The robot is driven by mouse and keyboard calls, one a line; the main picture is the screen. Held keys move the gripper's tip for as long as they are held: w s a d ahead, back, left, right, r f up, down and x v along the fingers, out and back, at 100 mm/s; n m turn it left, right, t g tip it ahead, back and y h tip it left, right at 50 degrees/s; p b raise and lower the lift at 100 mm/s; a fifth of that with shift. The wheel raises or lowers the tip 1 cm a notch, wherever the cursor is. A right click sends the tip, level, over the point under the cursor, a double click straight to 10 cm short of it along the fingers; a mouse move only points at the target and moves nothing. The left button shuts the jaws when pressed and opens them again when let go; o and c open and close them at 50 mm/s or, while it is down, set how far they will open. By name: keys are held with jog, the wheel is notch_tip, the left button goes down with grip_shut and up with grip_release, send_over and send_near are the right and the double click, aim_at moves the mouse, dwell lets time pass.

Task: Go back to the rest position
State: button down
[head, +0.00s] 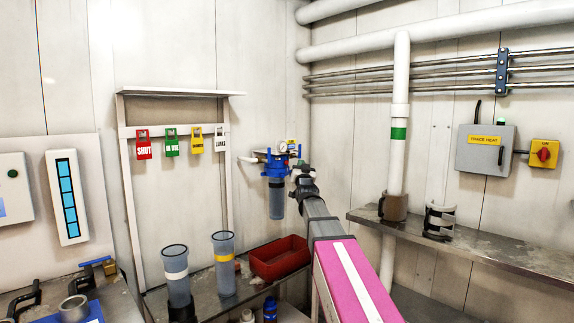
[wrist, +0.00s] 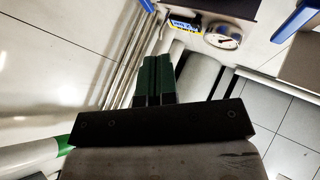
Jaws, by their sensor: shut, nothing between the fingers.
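My arm reaches away from me in the head view, with my gripper (head: 300,174) at its far end near the blue-topped filter housing (head: 276,170) on the back wall. The arm's end partly covers the right side of that housing. In the wrist view my gripper (wrist: 154,62) shows two dark green fingers side by side, closed together with nothing between them. A round pressure gauge (wrist: 223,37) shows beyond the fingertips, to their right. I cannot tell the exact gap between the gripper and the filter housing.
A red bin (head: 279,258) and two clear canisters (head: 176,276) stand below and left of the arm. A shelf (head: 470,250) with a white vertical pipe (head: 399,130) lies to the right. Coloured tags (head: 170,142) hang on a wall rack. The upper middle space is open.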

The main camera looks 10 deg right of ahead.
dwell(0.3)
jog(key=s+f+n+g, duration=0.1)
jog(key=s+f+g, duration=0.25)
jog(key=f, duration=0.75)
jog(key=s+f+g+y, duration=0.1)
jog(key=s+f+g, duration=0.3)
jog(key=f, duration=0.7)
jog(key=s+f+n+g, duration=0.1)
jog(key=s+f+g, duration=0.3)
jog(key=f, duration=0.8)
jog(key=s+f+g, duration=0.6)
jog(key=s+f, duration=0.3)
jog(key=s, duration=0.3)
jog(key=s+f+n+g, duration=0.1)
jog(key=s+f+g, duration=0.5)
jog(key=s+f, duration=0.4)
jog(key=shift+s+a, duration=0.4)
jog(key=shift+s, duration=0.5)
